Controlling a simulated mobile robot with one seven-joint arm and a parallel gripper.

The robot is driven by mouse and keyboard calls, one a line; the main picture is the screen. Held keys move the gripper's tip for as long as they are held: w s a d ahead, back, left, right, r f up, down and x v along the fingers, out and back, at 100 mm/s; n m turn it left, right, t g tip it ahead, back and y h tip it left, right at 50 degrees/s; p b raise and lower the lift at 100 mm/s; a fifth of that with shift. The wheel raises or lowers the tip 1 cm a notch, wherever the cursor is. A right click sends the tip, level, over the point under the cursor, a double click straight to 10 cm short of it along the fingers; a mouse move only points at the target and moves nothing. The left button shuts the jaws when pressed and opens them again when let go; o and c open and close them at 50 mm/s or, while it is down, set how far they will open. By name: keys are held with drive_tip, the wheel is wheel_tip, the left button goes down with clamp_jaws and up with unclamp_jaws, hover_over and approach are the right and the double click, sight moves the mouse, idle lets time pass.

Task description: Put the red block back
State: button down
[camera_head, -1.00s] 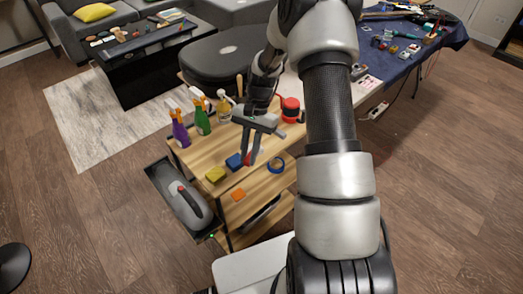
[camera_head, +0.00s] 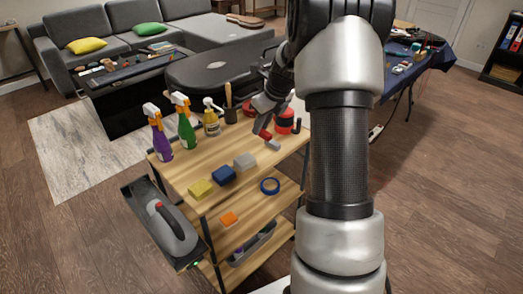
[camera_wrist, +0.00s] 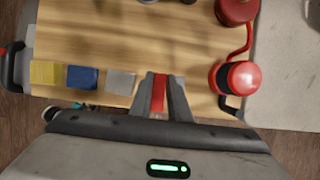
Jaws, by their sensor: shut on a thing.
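My gripper (camera_wrist: 161,95) is shut on the red block (camera_wrist: 160,93), which shows as a red strip between the two fingers in the wrist view. A yellow block (camera_head: 200,188), a blue block (camera_head: 223,175) and a grey block (camera_head: 245,160) lie in a row on the cart top. In the wrist view, the grey block (camera_wrist: 120,83) is left of my gripper, apart from it. The held block's height above the wood is unclear.
Spray bottles (camera_head: 186,125) stand at the back left. A red-and-black item (camera_head: 284,121) stands close by my gripper.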

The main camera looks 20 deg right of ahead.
wheel_tip(320, 180, down, 7)
drive_tip(key=shift+f+b, duration=0.1)
drive_tip(key=shift+b, duration=0.8)
drive_tip(key=shift+f, duration=0.1)
drive_tip(key=c, duration=1.7)
unclamp_jaws()
drive_tip(key=shift+o, duration=0.2)
drive_tip(key=p+v, duration=0.3)
drive_tip(key=v, duration=0.9)
drive_tip(key=shift+w, duration=0.1)
